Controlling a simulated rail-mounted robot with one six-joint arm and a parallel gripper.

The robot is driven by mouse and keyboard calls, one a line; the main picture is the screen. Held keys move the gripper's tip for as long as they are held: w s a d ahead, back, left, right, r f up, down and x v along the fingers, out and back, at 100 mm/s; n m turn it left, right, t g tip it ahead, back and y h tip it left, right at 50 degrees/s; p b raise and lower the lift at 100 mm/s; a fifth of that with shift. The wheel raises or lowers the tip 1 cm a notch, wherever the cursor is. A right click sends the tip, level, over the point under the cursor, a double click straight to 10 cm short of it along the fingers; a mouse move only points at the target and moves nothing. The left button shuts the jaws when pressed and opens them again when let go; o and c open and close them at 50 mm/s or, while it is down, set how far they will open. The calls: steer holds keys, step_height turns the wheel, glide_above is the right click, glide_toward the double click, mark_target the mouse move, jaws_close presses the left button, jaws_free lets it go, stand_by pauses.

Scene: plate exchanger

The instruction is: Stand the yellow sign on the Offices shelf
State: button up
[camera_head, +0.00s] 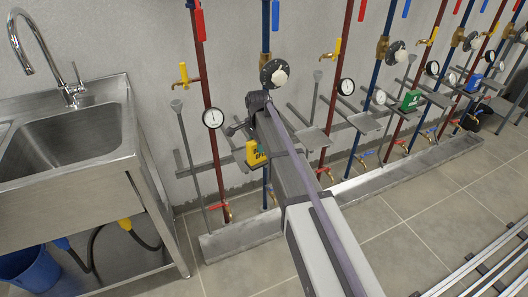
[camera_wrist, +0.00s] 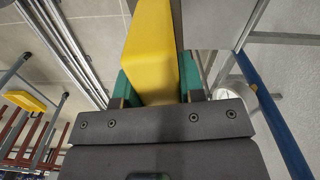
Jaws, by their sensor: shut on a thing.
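The yellow sign (camera_head: 254,155) has dark lettering and is held near the wall pipes at the left, left of my arm. In the wrist view the sign (camera_wrist: 152,50) fills the space between the green fingers of my gripper (camera_wrist: 155,82), which is shut on it. In the head view my gripper (camera_head: 263,149) is mostly hidden behind my arm. A grey plate (camera_wrist: 193,24) is close beside the sign in the wrist view; I cannot tell whether they touch. Several grey shelf plates, one of them right of my arm (camera_head: 313,138), stand along the pipes. I cannot read which is Offices.
A green sign (camera_head: 411,100) and a blue sign (camera_head: 474,84) stand farther right on the row. Red and blue pipes, gauges (camera_head: 213,117) and valves crowd the wall. A steel sink (camera_head: 75,130) is at left. The floor (camera_head: 395,250) in front is mostly clear.

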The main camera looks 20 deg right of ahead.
steer(key=w+a+f+b, duration=0.1)
steer(key=w+f+b, duration=0.2)
steer(key=w, duration=0.5)
steer(key=shift+a, duration=0.15)
steer(key=shift+f+b, duration=0.6)
steer(key=o, duration=1.1)
step_height(320, 180, up, 11)
steer(key=p, duration=1.1)
